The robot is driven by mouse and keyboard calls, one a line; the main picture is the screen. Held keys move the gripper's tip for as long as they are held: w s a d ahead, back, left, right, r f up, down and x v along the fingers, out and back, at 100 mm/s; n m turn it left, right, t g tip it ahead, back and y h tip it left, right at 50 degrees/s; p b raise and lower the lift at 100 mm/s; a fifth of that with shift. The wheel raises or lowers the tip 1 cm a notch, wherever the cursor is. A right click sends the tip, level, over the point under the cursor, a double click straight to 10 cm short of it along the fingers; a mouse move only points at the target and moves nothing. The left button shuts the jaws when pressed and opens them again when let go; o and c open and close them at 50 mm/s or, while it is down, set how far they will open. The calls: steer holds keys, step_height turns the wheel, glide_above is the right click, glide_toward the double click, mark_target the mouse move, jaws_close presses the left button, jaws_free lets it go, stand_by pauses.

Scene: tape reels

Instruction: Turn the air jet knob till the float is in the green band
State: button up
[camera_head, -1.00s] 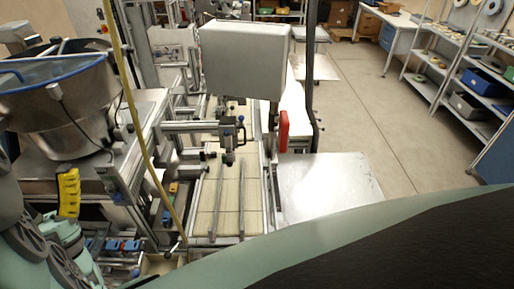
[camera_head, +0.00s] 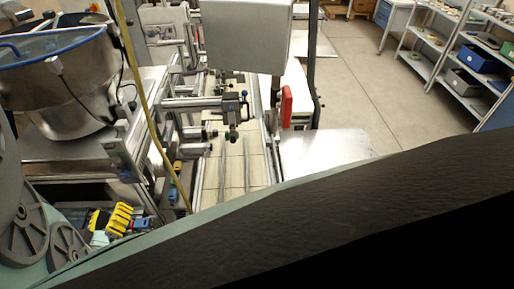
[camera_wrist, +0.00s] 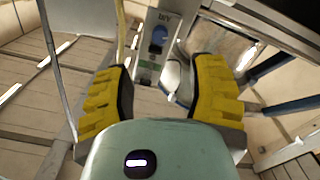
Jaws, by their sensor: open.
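I cannot tell which way the knob is turned. My gripper (camera_wrist: 162,70) is open, its two yellow ribbed fingers spread to either side of the panel's lower end. The knob lies beyond the fingertips, and nothing is between the fingers. In the head view my gripper (camera_head: 112,219) is low at the left, partly hidden by my arm. The float and green band cannot be made out.
A steel feeder bowl (camera_head: 62,78) with a blue rim stands at the left. A yellow hose (camera_head: 146,95) hangs close to my gripper. A pale conveyor (camera_head: 236,165) with metal rails, a grey box (camera_head: 246,38) and a steel table (camera_head: 322,148) lie to the right.

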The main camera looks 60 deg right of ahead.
mark_target(125, 177)
steer(key=b+x, duration=0.2)
steer(key=x, duration=0.8)
steer(key=shift+w+d, duration=0.1)
steer(key=shift+d, duration=0.15)
jaws_close()
